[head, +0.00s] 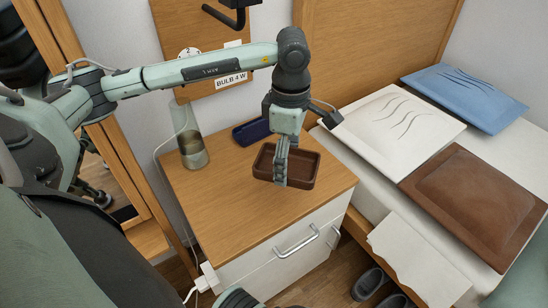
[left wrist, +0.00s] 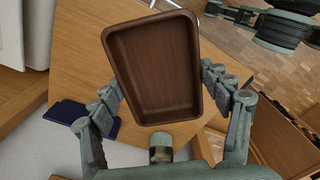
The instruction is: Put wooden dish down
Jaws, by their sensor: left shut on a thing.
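The wooden dish (head: 304,168) is a dark brown rectangular tray with rounded corners and raised walls. It is over the right part of the nightstand top (head: 215,205). My left gripper (head: 281,178) reaches down onto it from above and is shut on it. In the left wrist view the dish (left wrist: 155,70) looks empty, with my left gripper's fingers (left wrist: 160,85) on its two sides. I cannot tell whether the dish's underside touches the wood. My right gripper is not in view.
A dark blue tray (head: 251,132) lies behind the dish. A glass vase (head: 191,148) stands at the back left of the top. The front left of the top is clear. White drawers with a metal handle (head: 297,243) are below. A bed with cushions (head: 470,200) stands to the right.

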